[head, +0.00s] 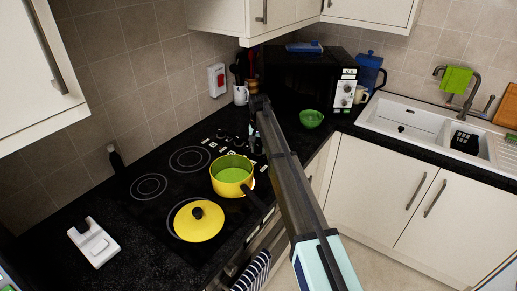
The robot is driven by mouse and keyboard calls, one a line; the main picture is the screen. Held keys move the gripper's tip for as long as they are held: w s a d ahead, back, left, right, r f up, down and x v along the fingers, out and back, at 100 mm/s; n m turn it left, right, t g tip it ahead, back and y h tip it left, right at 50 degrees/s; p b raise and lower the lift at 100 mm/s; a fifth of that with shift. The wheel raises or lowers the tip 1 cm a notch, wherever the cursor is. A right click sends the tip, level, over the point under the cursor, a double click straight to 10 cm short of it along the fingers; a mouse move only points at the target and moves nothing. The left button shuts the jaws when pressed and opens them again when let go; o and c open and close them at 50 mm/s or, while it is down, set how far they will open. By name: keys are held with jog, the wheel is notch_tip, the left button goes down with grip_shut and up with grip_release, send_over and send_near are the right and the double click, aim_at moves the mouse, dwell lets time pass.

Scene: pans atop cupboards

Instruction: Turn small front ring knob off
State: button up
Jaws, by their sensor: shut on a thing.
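The black hob (150,205) has several ring outlines, and a row of dark knobs (223,134) with white markings lies along its far right side. My arm crosses the picture from the lower right to the hob's far right corner. My gripper (254,143) is a small dark shape there, partly hidden by the arm and low over the knob row. It is shut on a knob; its fingertips blend into the black hob, so I cannot tell which knob. The knobs' turned positions are too small to read.
A yellow pot (232,187) with green contents stands on the hob near the knobs, its dark handle toward my arm. A yellow lid (198,220) lies on the front ring. A green bowl (311,119) and microwave (305,85) stand beyond my arm.

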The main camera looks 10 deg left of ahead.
aim_at(259, 147)
jog(key=n+b, duration=0.1)
jog(key=n, duration=0.3)
jog(key=shift+n, duration=0.4)
jog(key=o, duration=1.1)
jog(key=shift+o, duration=0.2)
notch_tip(259, 147, up, 12)
jog(key=shift+d, duration=0.1)
